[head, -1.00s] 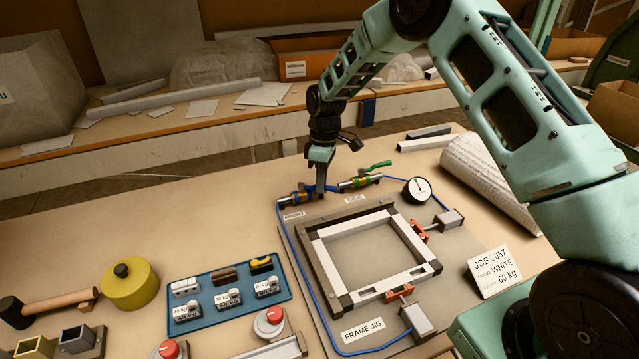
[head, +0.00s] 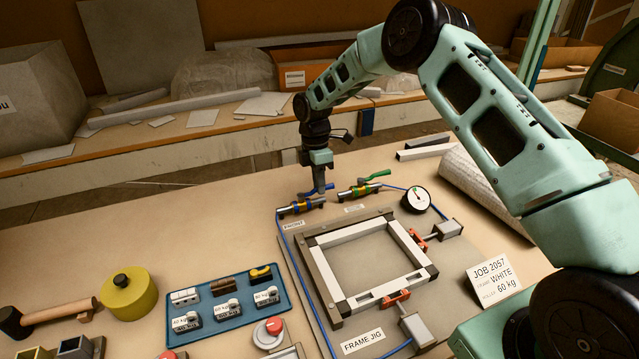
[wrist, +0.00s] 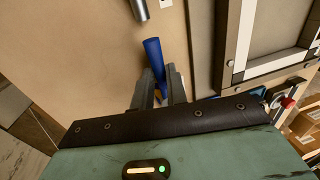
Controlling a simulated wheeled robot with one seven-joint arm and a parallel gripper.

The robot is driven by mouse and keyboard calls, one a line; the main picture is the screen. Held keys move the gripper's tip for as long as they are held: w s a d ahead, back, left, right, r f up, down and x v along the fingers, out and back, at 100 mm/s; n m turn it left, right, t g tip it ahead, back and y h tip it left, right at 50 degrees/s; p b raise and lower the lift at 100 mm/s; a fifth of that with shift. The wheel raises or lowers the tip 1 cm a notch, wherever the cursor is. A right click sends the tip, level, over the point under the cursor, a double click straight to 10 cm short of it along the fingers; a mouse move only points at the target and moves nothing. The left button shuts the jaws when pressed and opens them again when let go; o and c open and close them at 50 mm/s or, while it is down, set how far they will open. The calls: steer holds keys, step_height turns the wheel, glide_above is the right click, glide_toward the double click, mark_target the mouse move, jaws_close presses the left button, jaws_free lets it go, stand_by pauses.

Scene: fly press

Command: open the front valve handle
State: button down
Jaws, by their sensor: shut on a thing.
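The front valve (head: 298,207) lies on the bench behind the frame jig, above a small label reading FRONT (head: 293,226). It has a blue handle (head: 328,187), which slants up and to the right in the head view. My gripper (head: 319,190) points down over the handle and is shut on it. In the wrist view the blue handle (wrist: 153,52) runs between the two fingers (wrist: 160,90) and sticks out beyond them. The fingers partly hide the handle in both views.
A second valve (head: 352,193) with a green handle (head: 375,175) is close to the right. A pressure gauge (head: 416,199) stands further right. The frame jig (head: 306,280) with its white frame lies in front. Bare bench is to the left.

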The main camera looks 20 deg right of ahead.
steer(key=shift+w, duration=0.1)
stand_by(0.3)
steer(key=c, duration=1.4)
jaws_free()
steer(key=w+r, duration=0.1)
steer(key=r, duration=0.4)
steer(key=w+r+b, duration=0.1)
steer(key=r, duration=0.5)
steer(key=w+r, duration=0.1)
steer(key=r, duration=0.5)
steer(key=shift+w, duration=0.2)
